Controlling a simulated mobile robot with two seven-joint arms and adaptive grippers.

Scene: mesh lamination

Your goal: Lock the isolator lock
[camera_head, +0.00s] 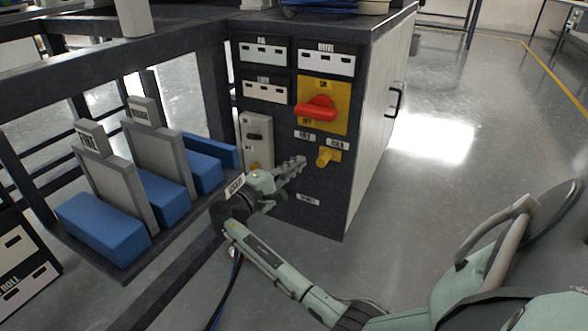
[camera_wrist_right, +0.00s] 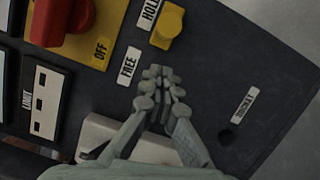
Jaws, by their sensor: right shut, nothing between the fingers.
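The yellow lock knob (camera_head: 327,156) sits on the dark front panel of the cabinet, below two small white labels. In the right wrist view the yellow knob (camera_wrist_right: 169,27) lies beside the labels FREE (camera_wrist_right: 128,66) and HOLD. Above it in the head view is a red rotary handle (camera_head: 316,108) on a yellow plate (camera_head: 338,91). My right gripper (camera_head: 298,163) is shut and empty, just left of the yellow knob. In the right wrist view its closed fingertips (camera_wrist_right: 161,85) are below the knob, apart from it in the picture. My left gripper is not in view.
A light switch plate (camera_head: 257,140) is left of my right gripper. A labelled hole (camera_wrist_right: 228,135) shows in the right wrist view. Blue blocks (camera_head: 103,227) with grey uprights stand on a rack at left.

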